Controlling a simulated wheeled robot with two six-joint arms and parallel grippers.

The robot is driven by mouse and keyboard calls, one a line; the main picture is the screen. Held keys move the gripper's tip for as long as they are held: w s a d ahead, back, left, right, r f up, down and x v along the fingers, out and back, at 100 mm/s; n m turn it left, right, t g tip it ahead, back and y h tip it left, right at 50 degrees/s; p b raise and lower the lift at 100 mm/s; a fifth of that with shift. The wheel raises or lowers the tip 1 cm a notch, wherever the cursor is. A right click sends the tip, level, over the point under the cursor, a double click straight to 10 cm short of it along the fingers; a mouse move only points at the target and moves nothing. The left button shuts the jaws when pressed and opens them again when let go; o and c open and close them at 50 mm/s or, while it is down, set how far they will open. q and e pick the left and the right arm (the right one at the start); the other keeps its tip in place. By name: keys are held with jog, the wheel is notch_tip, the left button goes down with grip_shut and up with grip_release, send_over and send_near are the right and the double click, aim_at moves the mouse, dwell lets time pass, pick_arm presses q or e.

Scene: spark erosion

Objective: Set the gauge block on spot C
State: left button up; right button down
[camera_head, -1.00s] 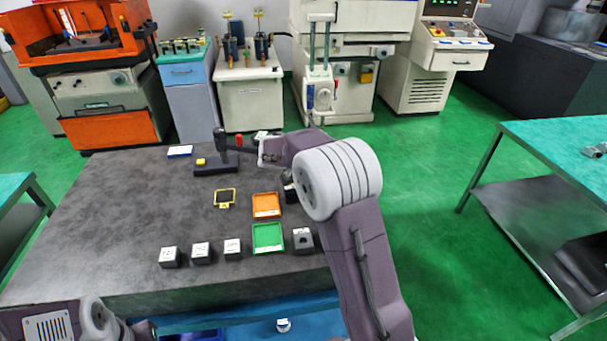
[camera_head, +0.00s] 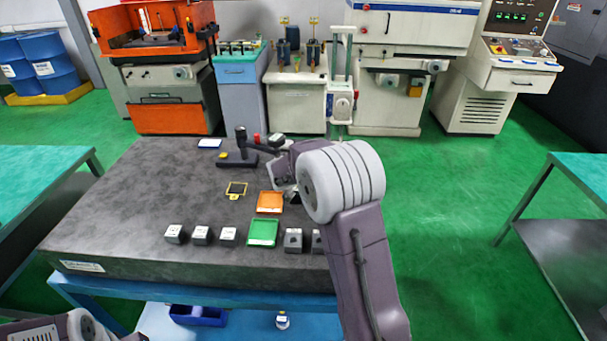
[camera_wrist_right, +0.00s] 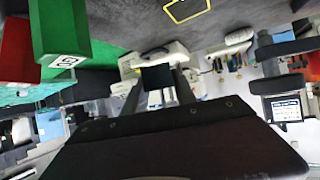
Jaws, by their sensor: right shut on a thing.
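My right gripper (camera_head: 279,183) hangs over the dark table beside the orange tray, largely hidden by its own wrist. In the right wrist view it is shut on a small dark block (camera_wrist_right: 157,77), which I take to be the gauge block. A yellow-outlined dark square (camera_head: 236,188) lies flat left of the orange tray; part of a yellow outline also shows in the wrist view (camera_wrist_right: 187,10). I cannot read any letter to tell which place is spot C. My left arm shows at the bottom left, but its gripper is out of frame.
An orange tray (camera_head: 270,202) and a green tray (camera_head: 262,233) lie mid-right on the table (camera_head: 120,215). A black stand (camera_head: 238,160) is at the back. The table's left half is clear.

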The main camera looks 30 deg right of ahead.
jog(key=w+f, duration=0.1)
jog(key=w, duration=0.1)
jog(key=w+a+f+p, duration=0.1)
jog(key=w, duration=0.1)
jog(key=w+f+p, duration=0.1)
jog(key=w+f, duration=0.1)
jog(key=shift+w+a, duration=0.3)
jog(key=shift+a, duration=0.1)
notch_tip(320, 180, down, 4)
jog(key=shift+r+p, duration=0.2)
jog(key=shift+p, duration=0.3)
jog(key=shift+w+f, duration=0.1)
jog(key=shift+f, duration=0.2)
jog(key=shift+f+b, duration=0.15)
jog(key=shift+b, duration=0.3)
jog(key=c, duration=1)
grip_release()
